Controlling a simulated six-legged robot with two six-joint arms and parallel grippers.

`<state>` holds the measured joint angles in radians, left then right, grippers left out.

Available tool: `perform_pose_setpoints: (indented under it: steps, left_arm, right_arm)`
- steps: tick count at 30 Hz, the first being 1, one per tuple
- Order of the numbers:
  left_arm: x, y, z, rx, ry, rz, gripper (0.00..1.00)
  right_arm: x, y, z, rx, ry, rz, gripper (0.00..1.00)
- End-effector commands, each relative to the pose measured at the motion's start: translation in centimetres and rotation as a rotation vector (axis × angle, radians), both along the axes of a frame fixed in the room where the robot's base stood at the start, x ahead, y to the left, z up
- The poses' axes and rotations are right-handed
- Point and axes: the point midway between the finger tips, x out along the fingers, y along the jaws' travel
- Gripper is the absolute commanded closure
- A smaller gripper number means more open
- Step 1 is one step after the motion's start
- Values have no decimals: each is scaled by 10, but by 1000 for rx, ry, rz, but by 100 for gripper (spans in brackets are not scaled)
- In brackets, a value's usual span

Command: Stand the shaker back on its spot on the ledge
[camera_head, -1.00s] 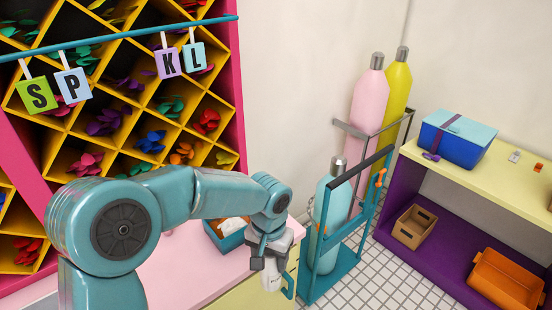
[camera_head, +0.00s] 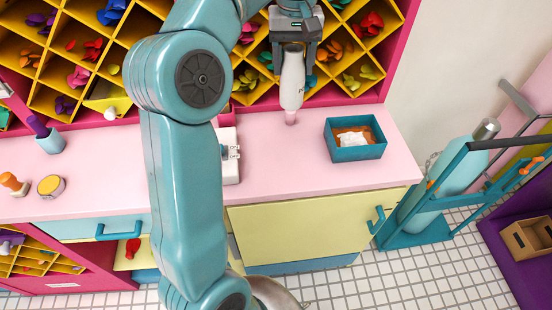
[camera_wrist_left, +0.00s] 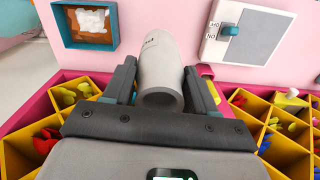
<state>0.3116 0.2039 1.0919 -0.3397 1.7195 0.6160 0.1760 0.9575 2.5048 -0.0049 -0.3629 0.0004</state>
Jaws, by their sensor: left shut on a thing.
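The shaker (camera_head: 291,84) is a pale grey-white, narrow bottle with a pinkish lower end. My left gripper (camera_head: 293,45) is shut on its upper part and holds it roughly upright, lower end down, over the back of the pink ledge (camera_head: 300,165). I cannot tell whether its lower end touches the ledge. In the left wrist view the shaker (camera_wrist_left: 158,72) sits between the two dark fingers, its round grey end towards the camera and small dark lettering on its side. No marked spot for it is clear. My right gripper is not in view.
A teal box (camera_head: 356,152) with white and orange contents stands right of the shaker. A white switch panel (camera_head: 228,156) lies to its left, partly behind my arm. Yellow diamond-shaped cubbies (camera_head: 345,55) rise behind. Pink surface between box and panel is clear.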

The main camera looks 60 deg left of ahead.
Motion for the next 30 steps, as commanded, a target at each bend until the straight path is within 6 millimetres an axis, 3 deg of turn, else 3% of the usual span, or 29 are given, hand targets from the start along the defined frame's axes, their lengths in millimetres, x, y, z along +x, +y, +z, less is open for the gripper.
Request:
perform_pose_setpoints:
  steps: [3, 7, 21, 30]
  left_arm:
    - [-16, 22, -3, -1, 1, 69, 89]
    - [-23, 30, -14, -2, 3, 93, 89]
    - [-23, 30, -138, -2, 5, 92, 89]
    - [-22, 30, -176, -2, 3, 91, 89]
  right_arm:
    - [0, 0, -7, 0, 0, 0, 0]
    - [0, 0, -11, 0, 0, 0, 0]
    - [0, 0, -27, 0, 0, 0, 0]
    - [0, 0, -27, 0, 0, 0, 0]
